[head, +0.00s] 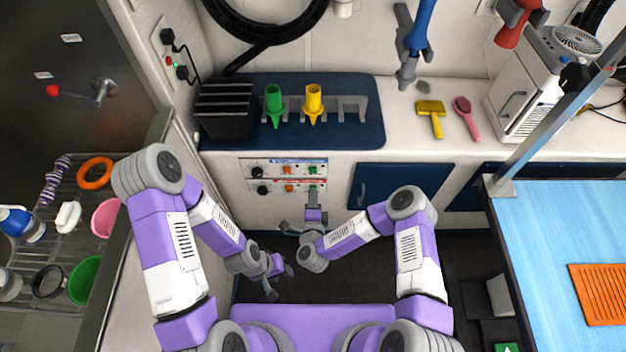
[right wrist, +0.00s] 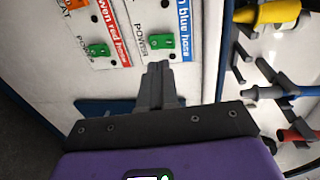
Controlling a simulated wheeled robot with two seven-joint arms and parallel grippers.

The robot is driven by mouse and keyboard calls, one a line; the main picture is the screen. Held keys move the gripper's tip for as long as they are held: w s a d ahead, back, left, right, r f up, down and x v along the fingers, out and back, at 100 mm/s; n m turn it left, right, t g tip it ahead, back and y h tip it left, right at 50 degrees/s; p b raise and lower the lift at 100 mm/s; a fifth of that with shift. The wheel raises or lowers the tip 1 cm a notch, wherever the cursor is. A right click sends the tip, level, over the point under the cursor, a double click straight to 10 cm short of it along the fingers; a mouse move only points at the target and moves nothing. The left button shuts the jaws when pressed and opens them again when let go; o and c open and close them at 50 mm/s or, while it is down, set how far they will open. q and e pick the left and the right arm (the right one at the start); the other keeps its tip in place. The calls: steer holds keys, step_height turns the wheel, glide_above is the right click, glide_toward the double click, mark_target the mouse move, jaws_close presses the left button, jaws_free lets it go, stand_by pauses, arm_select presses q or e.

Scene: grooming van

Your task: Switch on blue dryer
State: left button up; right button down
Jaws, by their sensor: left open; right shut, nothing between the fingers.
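The blue-labelled control panel (head: 297,161) sits on the cabinet front, above a red-labelled one (head: 280,187). In the right wrist view the blue label (right wrist: 184,40) reads "blue hose", and beside it is a green power switch (right wrist: 162,41). Whether that switch is on or off I cannot tell. My right gripper (head: 314,194) is shut and empty in front of the panels. In the wrist view its fingertips (right wrist: 157,66) are just below the blue panel's green switch; contact is unclear. My left gripper (head: 280,282) is open and empty, low over the floor.
The red panel's green switch (right wrist: 98,49) is close by on the left in the wrist view. A blue dryer nozzle (head: 420,28) and a red one (head: 511,32) hang above the counter. A grooming table (head: 560,215) stands at right, wire racks (head: 50,200) at left.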

mark_target(313, 171)
steer(key=w+b, duration=0.1)
steer(key=w, duration=0.5)
steer(key=shift+w+f, duration=0.15)
steer(key=shift+w+b, duration=0.3)
steer(key=shift+w, duration=0.3)
steer(key=shift+r, duration=0.2)
